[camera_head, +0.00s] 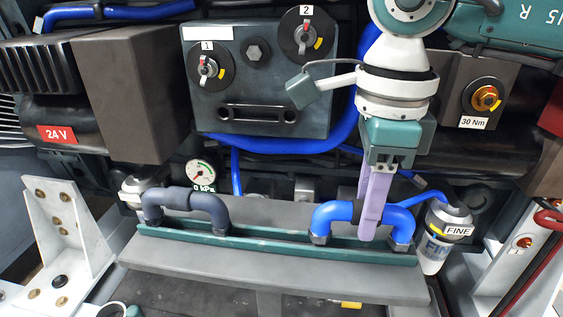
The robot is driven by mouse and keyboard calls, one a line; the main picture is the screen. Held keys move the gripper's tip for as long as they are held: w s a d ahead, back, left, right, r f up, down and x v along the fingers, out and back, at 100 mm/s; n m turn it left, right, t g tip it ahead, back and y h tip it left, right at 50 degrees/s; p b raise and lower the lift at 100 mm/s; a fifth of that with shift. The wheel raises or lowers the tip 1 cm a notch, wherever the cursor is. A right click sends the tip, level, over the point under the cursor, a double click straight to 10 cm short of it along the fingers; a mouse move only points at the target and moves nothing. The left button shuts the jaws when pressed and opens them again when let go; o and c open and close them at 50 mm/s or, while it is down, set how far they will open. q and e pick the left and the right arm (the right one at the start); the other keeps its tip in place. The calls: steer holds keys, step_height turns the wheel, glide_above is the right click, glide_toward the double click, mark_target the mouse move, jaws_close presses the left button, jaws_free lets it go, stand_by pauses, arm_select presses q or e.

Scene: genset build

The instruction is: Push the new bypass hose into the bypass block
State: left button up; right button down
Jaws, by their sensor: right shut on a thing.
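A bright blue U-shaped hose (338,211) with dark end fittings is at the right of a long green rack (270,242). My right gripper (370,225), with lilac fingers, points down and is shut on the hose's middle. The hose ends are at the rack; whether they still rest in it cannot be told. A dark grey-blue hose (185,199) of like shape sits at the rack's left. Above is a dark grey block (258,88) with valves marked 1 and 2, a hex plug and a slotted plate; I take it as the bypass block. My left gripper is not in view.
The rack stands on a grey shelf (270,275). A gauge (201,174) is behind the dark hose, and a filter marked FINE (435,240) is close right of my right gripper. A white bracket (68,235) stands at left. Blue lines run below the block.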

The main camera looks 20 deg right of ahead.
steer(key=shift+r+p, duration=1.6)
steer(key=shift+r, duration=0.55)
steer(key=c, duration=1)
jaws_free()
jaws_close()
